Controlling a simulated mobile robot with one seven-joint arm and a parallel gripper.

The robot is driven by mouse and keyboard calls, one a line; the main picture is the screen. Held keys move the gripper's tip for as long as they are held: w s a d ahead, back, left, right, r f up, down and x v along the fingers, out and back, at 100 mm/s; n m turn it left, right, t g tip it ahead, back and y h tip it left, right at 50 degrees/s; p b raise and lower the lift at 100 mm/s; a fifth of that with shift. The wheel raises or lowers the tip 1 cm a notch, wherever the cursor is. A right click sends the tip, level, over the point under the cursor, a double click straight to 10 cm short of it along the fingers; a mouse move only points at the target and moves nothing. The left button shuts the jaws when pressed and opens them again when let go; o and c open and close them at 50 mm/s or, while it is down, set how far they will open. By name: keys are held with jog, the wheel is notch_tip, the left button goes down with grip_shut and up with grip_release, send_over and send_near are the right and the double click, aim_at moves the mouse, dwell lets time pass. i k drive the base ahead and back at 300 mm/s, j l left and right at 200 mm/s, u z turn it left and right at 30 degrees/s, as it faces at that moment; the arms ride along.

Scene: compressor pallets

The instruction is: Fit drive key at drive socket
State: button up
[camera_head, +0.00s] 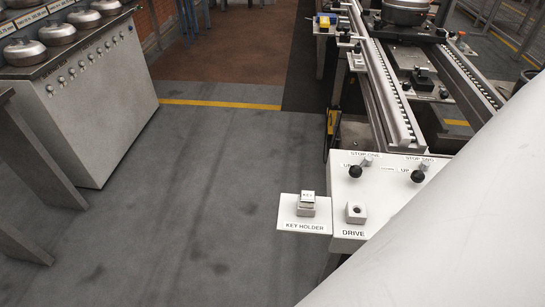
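The drive key (308,197) is a small pale block with lettering on top. It sits in a grey seat on the key holder (290,226), a white plate labelled KEY HOLDER at the panel's left edge. The drive socket (355,212) is a grey block with a dark round hole on top, just right of the key and above the DRIVE label. The hole looks empty. My gripper is not in view; a large pale surface at the lower right, probably my arm, covers part of the panel's right side.
Two black-knobbed levers (355,171) (418,176) stand on the white panel (385,198) behind the socket. Conveyor rails (385,90) run back from it, with a compressor (405,10) at the far end. A cabinet (90,110) with metal domes stands left. The floor between is clear.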

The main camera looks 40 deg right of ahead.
aim_at(307, 198)
jog(key=i+j, duration=0.15)
jog(key=j, duration=0.15)
jog(key=i+j, duration=0.1)
jog(key=j, duration=0.2)
jog(key=i+j, duration=0.15)
jog(key=j, duration=0.15)
jog(key=i+j, duration=0.15)
jog(key=j, duration=0.15)
jog(key=z, duration=1.55)
